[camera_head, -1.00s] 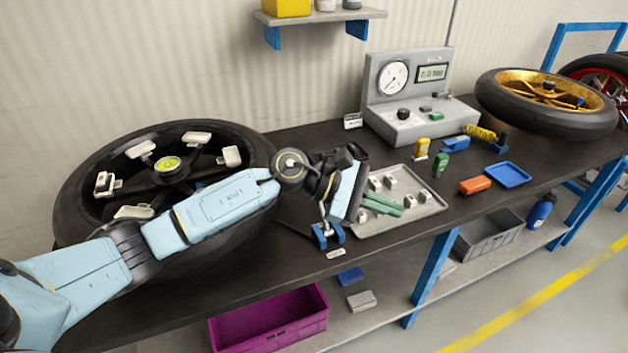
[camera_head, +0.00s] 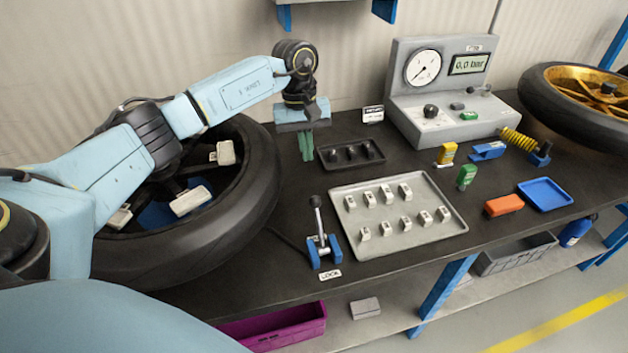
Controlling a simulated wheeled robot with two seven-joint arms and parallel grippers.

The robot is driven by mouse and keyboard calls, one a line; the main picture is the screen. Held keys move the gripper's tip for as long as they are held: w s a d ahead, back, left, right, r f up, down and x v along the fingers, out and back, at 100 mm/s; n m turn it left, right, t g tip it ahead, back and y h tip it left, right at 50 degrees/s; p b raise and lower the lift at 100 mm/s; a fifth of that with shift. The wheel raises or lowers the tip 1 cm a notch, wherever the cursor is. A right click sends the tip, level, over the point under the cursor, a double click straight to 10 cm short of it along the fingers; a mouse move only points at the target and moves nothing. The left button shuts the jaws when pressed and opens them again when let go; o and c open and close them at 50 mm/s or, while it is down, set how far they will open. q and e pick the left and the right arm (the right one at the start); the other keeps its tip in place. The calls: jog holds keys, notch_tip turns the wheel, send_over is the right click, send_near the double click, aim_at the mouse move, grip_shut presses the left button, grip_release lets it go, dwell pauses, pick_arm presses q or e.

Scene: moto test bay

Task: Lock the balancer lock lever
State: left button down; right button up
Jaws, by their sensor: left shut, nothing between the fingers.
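The balancer lock lever (camera_head: 317,222) stands near the bench's front edge, with a dark knob on a metal rod and a blue base (camera_head: 323,252). The rod stands nearly upright. A small LOCK label (camera_head: 330,275) lies in front of it. My left gripper (camera_head: 306,150) hangs above the bench behind the lever, pointing down, its green fingers shut and empty. It is clear of the lever. The large black wheel (camera_head: 262,195) is at the left, partly hidden by my left arm. My right gripper is not in view.
A grey tray (camera_head: 398,248) with several white weights is right of the lever. A black tray (camera_head: 351,153) lies behind it. The gauge unit (camera_head: 450,118) stands at the back. Yellow, green, blue and orange items are at the right. Bare bench lies between lever and wheel.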

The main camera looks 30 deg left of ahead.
aim_at(319, 223)
pick_arm(q)
jog(key=s+d+f+p, duration=0.1)
jog(key=s+d+f, duration=0.2)
jog(key=f, duration=0.4)
jog(key=shift+s+d+f+p, duration=0.25)
jog(key=shift+d+f+p, duration=0.15)
jog(key=shift+d, duration=0.05)
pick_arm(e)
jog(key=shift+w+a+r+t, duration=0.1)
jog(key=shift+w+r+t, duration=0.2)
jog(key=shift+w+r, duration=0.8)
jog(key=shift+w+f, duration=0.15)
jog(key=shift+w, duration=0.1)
